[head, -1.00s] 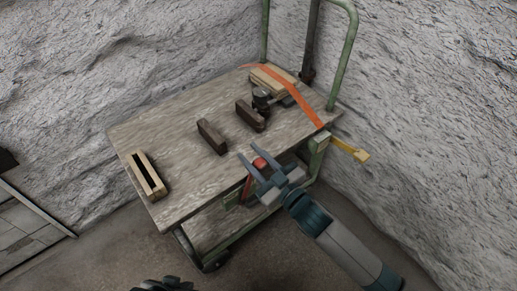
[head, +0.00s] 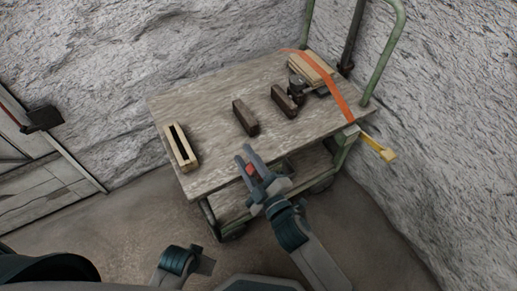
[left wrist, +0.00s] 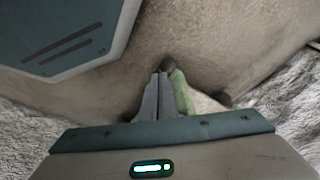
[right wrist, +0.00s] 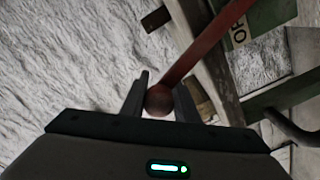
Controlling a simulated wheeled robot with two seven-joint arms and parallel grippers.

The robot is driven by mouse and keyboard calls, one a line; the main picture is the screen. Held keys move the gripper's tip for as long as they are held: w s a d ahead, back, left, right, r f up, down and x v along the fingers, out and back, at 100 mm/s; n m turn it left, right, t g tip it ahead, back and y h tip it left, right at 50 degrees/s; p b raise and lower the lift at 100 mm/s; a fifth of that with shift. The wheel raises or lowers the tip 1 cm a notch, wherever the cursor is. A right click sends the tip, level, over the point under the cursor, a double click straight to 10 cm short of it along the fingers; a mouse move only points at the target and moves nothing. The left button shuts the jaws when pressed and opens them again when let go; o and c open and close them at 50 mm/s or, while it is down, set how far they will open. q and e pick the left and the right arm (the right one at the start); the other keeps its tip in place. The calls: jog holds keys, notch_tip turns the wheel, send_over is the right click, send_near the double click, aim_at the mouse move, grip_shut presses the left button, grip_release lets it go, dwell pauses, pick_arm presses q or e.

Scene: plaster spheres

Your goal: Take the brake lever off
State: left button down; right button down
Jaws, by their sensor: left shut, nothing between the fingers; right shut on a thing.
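The brake lever is a red bar (right wrist: 200,45) with a round red knob (right wrist: 158,100), at the near side of a wooden-topped cart (head: 215,95). In the head view the knob (head: 250,169) shows between the fingers of my right gripper (head: 244,154). My right gripper is shut on the knob, and the bar runs up and right from it in the right wrist view. My left gripper (left wrist: 163,78) is shut and empty, low over the floor, away from the lever.
On the cart top are a slotted wooden block (head: 180,147), two dark blocks (head: 245,117) and wooden boards (head: 311,68) under an orange strap (head: 335,88). A yellow piece (head: 378,148) sticks out at right. Rough walls stand behind; floor is bare in front.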

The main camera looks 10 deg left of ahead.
pick_arm(q)
jog(key=shift+r, duration=0.4)
pick_arm(e)
jog(key=shift+s+a+f+n, duration=0.65)
jog(key=shift+s+a+n, duration=0.1)
jog(key=shift+a+n, duration=0.2)
jog(key=c, duration=1.4)
grip_release()
jog(key=shift+c, duration=0.2)
pick_arm(q)
jog(key=shift+b+v, duration=0.75)
jog(key=shift+v, duration=1.15)
pick_arm(e)
jog(key=v, duration=1.7)
jog(key=shift+s, duration=0.2)
pick_arm(q)
jog(key=shift+w, duration=0.3)
pick_arm(e)
jog(key=shift+d, duration=0.15)
